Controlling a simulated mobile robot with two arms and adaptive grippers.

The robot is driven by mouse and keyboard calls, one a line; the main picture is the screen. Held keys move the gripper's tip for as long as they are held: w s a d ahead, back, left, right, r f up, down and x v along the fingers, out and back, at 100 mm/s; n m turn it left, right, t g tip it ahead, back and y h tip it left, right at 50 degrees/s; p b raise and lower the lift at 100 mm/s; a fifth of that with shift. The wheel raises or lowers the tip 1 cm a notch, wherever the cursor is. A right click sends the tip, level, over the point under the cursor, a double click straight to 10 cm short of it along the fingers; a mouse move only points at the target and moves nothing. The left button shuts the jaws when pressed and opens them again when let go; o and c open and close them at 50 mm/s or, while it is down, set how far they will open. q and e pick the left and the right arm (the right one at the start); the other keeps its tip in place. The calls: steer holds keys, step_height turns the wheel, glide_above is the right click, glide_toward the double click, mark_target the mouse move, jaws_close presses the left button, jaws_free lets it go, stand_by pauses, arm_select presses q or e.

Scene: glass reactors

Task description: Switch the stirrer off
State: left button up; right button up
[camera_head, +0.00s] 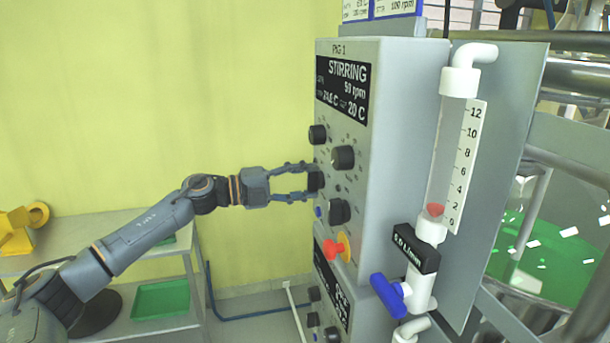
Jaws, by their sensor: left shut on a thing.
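The grey control box (392,140) stands in the middle, its panel facing left. Its black display (342,88) reads STIRRING, 50 rpm, with 24.6 C and 20 C below. Several black knobs sit on the panel: one at the upper left (317,135), one at the upper right (343,158) and one lower down (339,211). My left gripper (312,182) reaches in from the left and is shut on another black knob (316,181) on the panel's left side. The fingers partly hide that knob. My right gripper does not show.
A red knob on a yellow plate (338,248) sits low on the panel. A flowmeter tube (446,150) with a blue valve handle (387,296) stands on the box's right. A second panel (331,290) is below. A shelf with a green tray (161,299) stands at left.

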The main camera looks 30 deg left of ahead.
arm_select(q)
steer(key=shift+n, duration=0.5)
steer(key=o, duration=1.2)
steer(key=shift+c, duration=0.2)
steer(key=v, duration=1.2)
steer(key=shift+w+a+f, duration=0.1)
steer(key=shift+a, duration=0.05)
